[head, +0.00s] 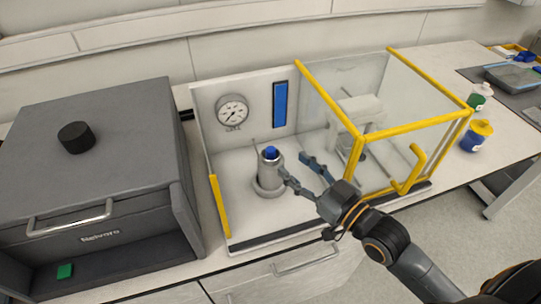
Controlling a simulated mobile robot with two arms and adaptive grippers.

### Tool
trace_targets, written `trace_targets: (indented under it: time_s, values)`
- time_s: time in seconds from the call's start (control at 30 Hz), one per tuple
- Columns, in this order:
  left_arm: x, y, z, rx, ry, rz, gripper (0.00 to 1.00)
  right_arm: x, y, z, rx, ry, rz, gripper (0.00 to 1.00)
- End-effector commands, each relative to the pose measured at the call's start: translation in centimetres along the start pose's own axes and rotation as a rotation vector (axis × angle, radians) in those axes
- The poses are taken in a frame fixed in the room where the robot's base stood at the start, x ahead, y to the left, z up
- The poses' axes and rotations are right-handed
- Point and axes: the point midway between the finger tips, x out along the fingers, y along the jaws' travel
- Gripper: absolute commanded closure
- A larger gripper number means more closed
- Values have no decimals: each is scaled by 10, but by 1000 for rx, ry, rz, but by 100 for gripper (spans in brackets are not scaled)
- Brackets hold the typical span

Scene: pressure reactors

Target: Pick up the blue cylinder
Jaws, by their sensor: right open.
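A small blue cylinder (270,153) sits in the top of a grey metal vessel (269,178) that stands upright on the white floor of the reactor station; only its upper part shows. My right gripper (293,166) reaches in from the lower right, just right of the vessel. Its two fingers are spread apart with nothing between them. The near finger overlaps the vessel's right side in the picture; I cannot tell whether it touches. My left gripper is out of view.
A yellow-framed clear guard (365,134) stands close right of my right gripper. A gauge (232,111) and a blue strip (280,105) are on the back panel. A dark grey oven (95,170) stands left. Green-labelled (479,97) and yellow-capped (476,137) bottles stand right.

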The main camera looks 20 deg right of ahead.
Motion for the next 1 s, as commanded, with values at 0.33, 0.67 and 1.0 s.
trace_targets:
  time_s: [0.33, 0.67, 1.0]
  values:
    - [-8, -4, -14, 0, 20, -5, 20, 36, 0, 0, -1, 0, 0, 52]
    - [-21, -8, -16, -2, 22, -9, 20, 76, -1, 6, 0, 2, 0, 52]
    - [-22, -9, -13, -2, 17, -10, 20, 88, -1, 8, -2, -1, -1, 52]
